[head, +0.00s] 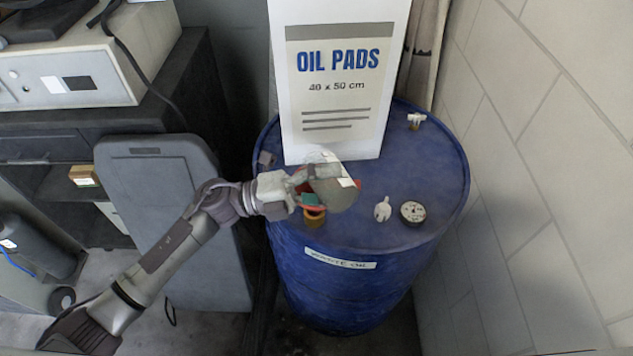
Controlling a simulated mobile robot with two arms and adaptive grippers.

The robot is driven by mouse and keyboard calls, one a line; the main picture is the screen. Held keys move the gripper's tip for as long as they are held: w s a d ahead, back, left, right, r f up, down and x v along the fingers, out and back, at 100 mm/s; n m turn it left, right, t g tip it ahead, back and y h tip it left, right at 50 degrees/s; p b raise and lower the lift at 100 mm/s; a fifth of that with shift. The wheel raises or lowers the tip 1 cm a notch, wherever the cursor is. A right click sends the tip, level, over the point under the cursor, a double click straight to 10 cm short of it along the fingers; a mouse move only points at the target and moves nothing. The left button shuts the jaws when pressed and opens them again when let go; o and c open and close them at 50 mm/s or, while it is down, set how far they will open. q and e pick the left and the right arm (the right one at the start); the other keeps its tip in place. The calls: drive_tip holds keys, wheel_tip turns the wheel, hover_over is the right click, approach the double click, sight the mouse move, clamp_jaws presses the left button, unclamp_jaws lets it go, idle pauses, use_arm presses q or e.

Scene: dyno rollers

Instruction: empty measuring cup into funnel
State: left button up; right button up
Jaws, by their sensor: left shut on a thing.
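My left gripper (308,181) reaches in from the left over the top of a blue drum. It is shut on the measuring cup (338,194), a pale, greyish cup that looks tipped over on its side. Its contents cannot be made out. Just below and behind the cup, red and orange edges show, with an orange ring-shaped piece (314,218) on the drum top. This may be the funnel, but the cup and gripper hide most of it. I cannot tell whether cup and funnel touch. My right gripper is not in view.
The blue drum (340,290) carries a white "OIL PADS" box (341,30) at its back. A white fitting (382,209), a round dark-and-white cap (413,212) and a small tap-like fitting (416,120) sit on its top. A block wall (545,150) stands close on the right.

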sight(323, 159)
use_arm(q)
drive_tip(key=shift+w+a+r+n+t+h+p, duration=0.15)
drive_tip(key=shift+w+r+n+t+h+p, duration=0.15)
drive_tip(key=shift+n, duration=0.55)
drive_tip(key=shift+w+a+r+n+t+h+p, duration=0.1)
drive_tip(key=shift+w+r+n+t+p, duration=0.2)
drive_tip(key=shift+n, duration=0.5)
drive_tip(key=shift+w+a+r+n+t+h+p, duration=0.15)
drive_tip(key=shift+r+n+t+h+p, duration=0.2)
drive_tip(key=shift+n, duration=0.5)
drive_tip(key=n+t, duration=0.1)
drive_tip(key=w+n+t+p, duration=0.1)
drive_tip(key=n, duration=0.1)
drive_tip(key=n+t, duration=0.1)
drive_tip(key=shift+w+a+r+n, duration=0.25)
drive_tip(key=shift+w+a+n, duration=0.05)
drive_tip(key=shift+a+n, duration=0.1)
drive_tip(key=shift+w+a+f+n+t, duration=0.15)
drive_tip(key=shift+f+n+t, duration=0.3)
drive_tip(key=shift+n, duration=0.45)
drive_tip(key=shift+w+f+n+t, duration=0.3)
drive_tip(key=shift+w+n, duration=0.05)
drive_tip(key=shift+n, duration=0.35)
drive_tip(key=shift+w+a+r+n+t, duration=0.1)
drive_tip(key=shift+n+t, duration=0.3)
